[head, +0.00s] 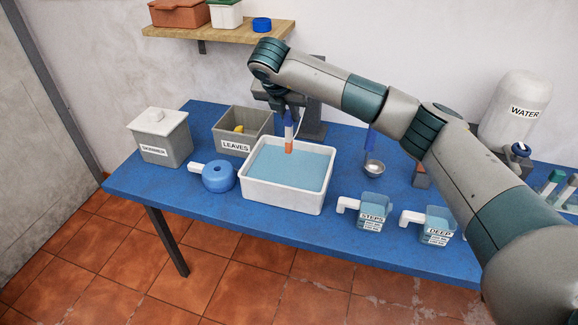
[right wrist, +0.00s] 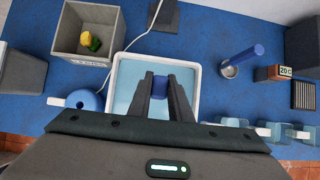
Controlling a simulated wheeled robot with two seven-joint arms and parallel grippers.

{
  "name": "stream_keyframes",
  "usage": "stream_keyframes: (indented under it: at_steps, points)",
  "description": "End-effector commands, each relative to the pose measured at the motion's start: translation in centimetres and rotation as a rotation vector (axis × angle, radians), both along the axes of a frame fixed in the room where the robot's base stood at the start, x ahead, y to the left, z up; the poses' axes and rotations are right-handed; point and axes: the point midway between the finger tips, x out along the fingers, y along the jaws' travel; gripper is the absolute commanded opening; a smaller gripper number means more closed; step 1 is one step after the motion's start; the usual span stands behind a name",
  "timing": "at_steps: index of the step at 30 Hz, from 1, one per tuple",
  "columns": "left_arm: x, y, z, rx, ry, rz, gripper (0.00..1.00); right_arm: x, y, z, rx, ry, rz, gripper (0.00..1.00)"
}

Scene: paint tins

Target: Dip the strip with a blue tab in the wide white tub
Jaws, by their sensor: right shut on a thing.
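The wide white tub (head: 284,197) stands mid-table, holding pale blue liquid; it also shows in the right wrist view (right wrist: 196,72). My right gripper (head: 288,110) is shut on the blue tab of a strip and holds it upright above the tub's far half. The strip (head: 289,133) has a blue top, a pale middle and an orange lower end. I cannot tell whether the orange end touches the liquid. In the right wrist view the blue tab (right wrist: 159,85) sits between the fingers, hiding the rest of the strip. My left gripper is not in view.
A grey LEAVES bin (head: 235,147) stands behind the tub, a lidded grey bin (head: 165,150) further left. A blue round pot (head: 218,177) is left of the tub. STEPS (head: 373,214) and DEEP (head: 436,228) jugs stand right. A small metal cup (head: 374,168) is behind them.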

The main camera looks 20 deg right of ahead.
Motion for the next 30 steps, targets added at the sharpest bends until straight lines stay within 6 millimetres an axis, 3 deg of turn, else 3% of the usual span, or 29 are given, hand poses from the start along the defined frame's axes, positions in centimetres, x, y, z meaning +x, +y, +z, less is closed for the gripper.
stream_keyframes:
  at_steps: [7, 19, 30]
  points:
    - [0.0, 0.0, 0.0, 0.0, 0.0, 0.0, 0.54, 0.0, 0.0, 0.7, 0.001, -0.002, 0.0, 0.0]
    - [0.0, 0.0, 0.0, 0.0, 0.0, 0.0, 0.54, 0.0, 0.0, 3.7, 0.001, -0.002, 0.0, 0.0]
    - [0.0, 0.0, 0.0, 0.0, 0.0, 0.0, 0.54, 0.0, 0.0, 4.0, 0.0, 0.0, 0.0, 0.0]
